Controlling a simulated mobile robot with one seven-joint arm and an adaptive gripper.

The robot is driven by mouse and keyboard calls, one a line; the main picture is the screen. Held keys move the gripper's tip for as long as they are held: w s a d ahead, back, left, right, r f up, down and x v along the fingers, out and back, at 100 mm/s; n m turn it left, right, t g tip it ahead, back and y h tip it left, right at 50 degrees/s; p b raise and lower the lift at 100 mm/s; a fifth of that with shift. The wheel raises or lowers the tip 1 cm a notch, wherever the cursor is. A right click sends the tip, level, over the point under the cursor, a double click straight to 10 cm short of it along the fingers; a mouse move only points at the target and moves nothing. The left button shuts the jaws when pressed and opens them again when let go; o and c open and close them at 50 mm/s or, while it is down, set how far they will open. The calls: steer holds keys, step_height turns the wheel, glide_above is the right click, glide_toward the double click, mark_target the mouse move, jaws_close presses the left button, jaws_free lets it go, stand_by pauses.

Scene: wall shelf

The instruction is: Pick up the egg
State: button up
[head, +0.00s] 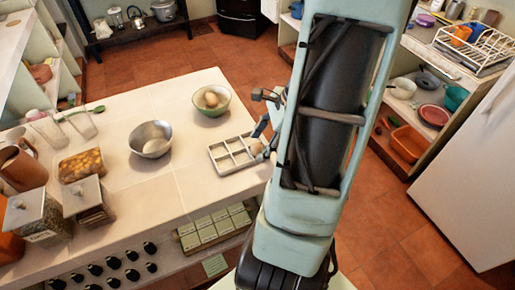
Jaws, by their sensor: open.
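A pale brown egg (257,147) shows at the right end of a white divided tray (213,153) on the counter, just left of my arm. Another egg (211,99) lies in a green bowl (211,111) behind the tray. My gripper (262,130) is open, close above the egg at the tray. My arm hides part of the gripper, and I cannot tell whether the fingers touch that egg or whether it rests inside a compartment.
A metal bowl (151,139) stands left of the tray on the white counter (180,187). Glasses, a jug and filled jars crowd the counter's left side. Shelves with dishes (434,115) stand at the right. The counter between the metal bowl and tray is clear.

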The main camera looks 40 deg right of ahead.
steer(key=shift+f, duration=0.2)
steer(key=c, duration=0.8)
steer(key=shift+r, duration=0.1)
